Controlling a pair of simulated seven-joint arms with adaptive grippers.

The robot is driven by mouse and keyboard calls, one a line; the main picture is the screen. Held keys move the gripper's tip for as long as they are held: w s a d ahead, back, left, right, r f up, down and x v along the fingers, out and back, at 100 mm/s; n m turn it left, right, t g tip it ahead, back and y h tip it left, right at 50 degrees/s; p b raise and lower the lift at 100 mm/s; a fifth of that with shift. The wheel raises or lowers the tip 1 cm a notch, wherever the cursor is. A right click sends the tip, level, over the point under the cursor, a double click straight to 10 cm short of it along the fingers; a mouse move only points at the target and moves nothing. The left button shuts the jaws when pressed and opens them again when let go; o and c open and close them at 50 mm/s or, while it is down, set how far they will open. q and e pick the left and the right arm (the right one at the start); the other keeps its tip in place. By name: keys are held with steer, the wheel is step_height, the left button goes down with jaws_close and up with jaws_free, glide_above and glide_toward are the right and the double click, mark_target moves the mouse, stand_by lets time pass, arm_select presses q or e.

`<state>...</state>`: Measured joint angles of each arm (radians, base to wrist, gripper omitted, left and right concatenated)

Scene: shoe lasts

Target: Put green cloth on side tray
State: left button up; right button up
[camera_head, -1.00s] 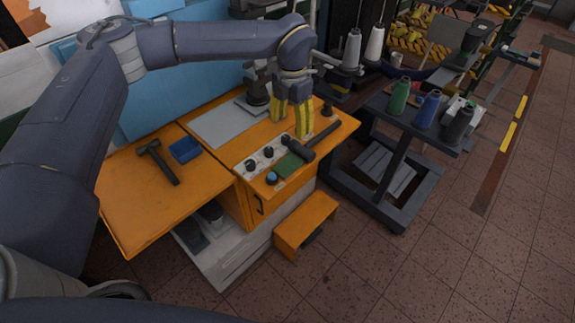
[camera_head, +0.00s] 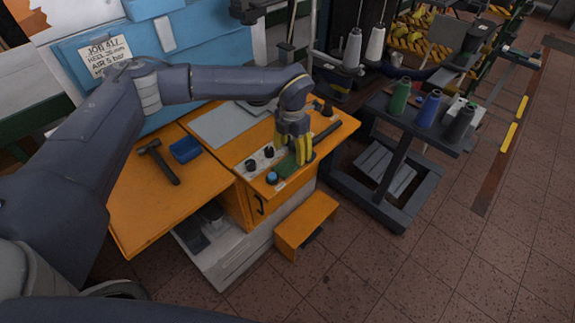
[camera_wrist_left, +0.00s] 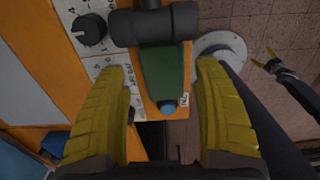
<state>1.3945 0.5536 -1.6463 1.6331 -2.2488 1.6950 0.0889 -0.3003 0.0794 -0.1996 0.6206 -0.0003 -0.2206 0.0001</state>
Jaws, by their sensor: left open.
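The green cloth (camera_head: 284,166) lies on the orange cabinet top by the white knob panel. In the left wrist view the green cloth (camera_wrist_left: 162,72) shows between my fingers, with a black hammer head (camera_wrist_left: 152,24) across its far end. My left gripper (camera_head: 299,163) is over the cloth, pointing down; in the left wrist view its yellow fingers (camera_wrist_left: 164,85) are spread on both sides of the cloth. My right gripper (camera_wrist_left: 263,57) shows small, with its fingers apart. The side tray may be the dark trolley top (camera_head: 402,123) at right; I cannot tell for sure.
A blue button (camera_head: 272,178) sits close to the cloth. A blue tray (camera_head: 185,150) and a hammer (camera_head: 160,164) lie on the left orange surface. Green, blue and dark spools stand on the trolley. Tiled floor is open in front.

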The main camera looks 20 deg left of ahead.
mark_target(292, 159)
arm_select(q)
steer(key=shift+d+f, duration=0.1)
steer(key=shift+f, duration=2.25)
steer(key=c, duration=0.8)
